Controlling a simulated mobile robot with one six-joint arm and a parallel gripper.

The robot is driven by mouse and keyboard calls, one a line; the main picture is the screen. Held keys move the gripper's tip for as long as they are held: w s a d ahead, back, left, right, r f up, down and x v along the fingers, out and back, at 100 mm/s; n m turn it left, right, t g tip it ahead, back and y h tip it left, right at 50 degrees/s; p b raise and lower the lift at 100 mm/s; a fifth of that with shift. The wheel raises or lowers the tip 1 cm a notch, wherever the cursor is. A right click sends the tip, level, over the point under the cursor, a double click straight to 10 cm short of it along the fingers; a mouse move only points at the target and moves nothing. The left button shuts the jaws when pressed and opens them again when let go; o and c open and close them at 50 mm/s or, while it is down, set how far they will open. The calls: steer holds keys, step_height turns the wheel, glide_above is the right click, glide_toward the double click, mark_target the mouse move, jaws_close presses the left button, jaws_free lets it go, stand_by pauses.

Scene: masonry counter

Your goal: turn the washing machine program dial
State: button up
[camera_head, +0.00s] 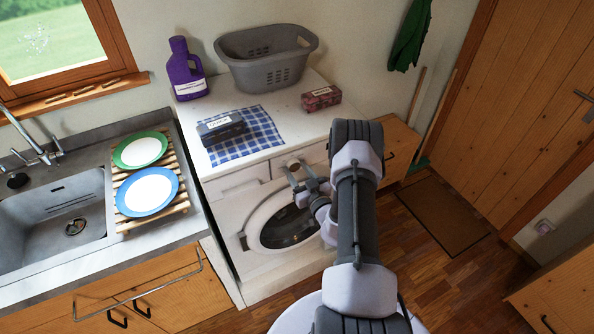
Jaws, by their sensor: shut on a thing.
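The program dial (292,165) is a round knob on the upper front panel. My gripper (294,174) is at the front panel with its fingers around the dial, shut on it. My arm comes in from the lower right and hides the right part of the machine's front. The dial's markings are too small to read.
On the top stand a purple bottle (187,70), a grey basket (268,72), a dark labelled box (221,128) on a checked cloth (259,127) and a red box (321,98). A sink and plates are left. Floor at right is partly clear.

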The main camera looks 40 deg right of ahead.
steer(key=o, duration=1.4)
steer(key=shift+c, duration=0.2)
steer(key=shift+s, duration=0.1)
steer(key=v, duration=1.7)
steer(key=shift+p, duration=0.45)
steer(key=shift+s, duration=0.1)
